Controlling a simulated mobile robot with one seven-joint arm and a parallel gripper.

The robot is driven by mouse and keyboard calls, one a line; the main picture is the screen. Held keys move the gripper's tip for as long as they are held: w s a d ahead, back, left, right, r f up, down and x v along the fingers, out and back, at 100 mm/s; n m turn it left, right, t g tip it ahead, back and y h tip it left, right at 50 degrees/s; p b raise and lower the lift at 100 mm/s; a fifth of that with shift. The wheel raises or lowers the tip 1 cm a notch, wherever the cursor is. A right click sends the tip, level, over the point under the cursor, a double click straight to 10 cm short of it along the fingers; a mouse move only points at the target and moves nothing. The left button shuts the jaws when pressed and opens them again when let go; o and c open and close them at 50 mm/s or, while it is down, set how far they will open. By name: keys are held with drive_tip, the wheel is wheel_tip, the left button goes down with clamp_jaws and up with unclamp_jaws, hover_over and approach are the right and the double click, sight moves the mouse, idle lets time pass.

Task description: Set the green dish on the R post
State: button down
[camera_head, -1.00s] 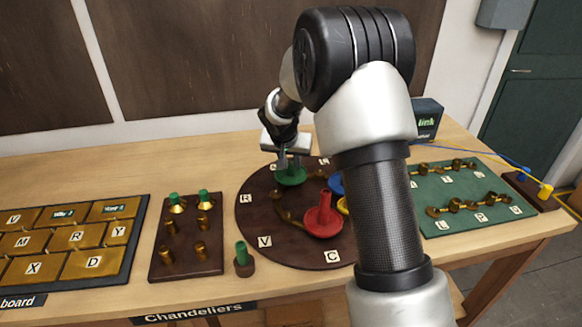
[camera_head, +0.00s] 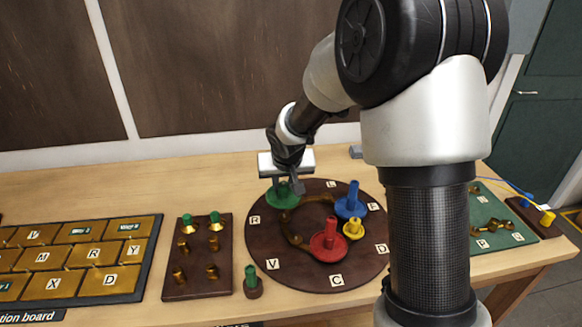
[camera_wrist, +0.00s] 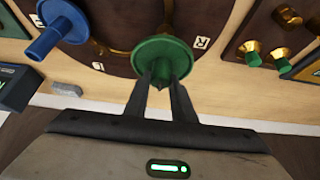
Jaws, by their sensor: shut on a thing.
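The green dish (camera_head: 283,197) has a flat round plate and a short stem. My gripper (camera_head: 285,183) is shut on its stem, holding it over the back left part of the round brown board (camera_head: 300,272). The R tile (camera_head: 255,219) lies just left and in front of the dish. In the wrist view, the dish (camera_wrist: 150,51) is between my fingertips (camera_wrist: 161,84), with the R tile (camera_wrist: 201,42) close beside it. The dish hides what is under it, so I cannot see the R post or tell whether the dish touches it.
On the board stand a red dish (camera_head: 329,246), a blue dish (camera_head: 350,204) and a yellow piece (camera_head: 354,229). A brown rack (camera_head: 202,287) with brass and green pieces is to the left.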

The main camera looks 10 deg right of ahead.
drive_tip(key=b, duration=0.5)
hover_over(284, 214)
drive_tip(key=shift+f, duration=3.4)
drive_tip(key=shift+f+b, duration=0.6)
drive_tip(key=c, duration=1.4)
unclamp_jaws()
drive_tip(key=p+v, duration=0.3)
drive_tip(key=v, duration=1.4)
drive_tip(key=shift+r, duration=0.25)
drive_tip(key=shift+s+d, duration=0.1)
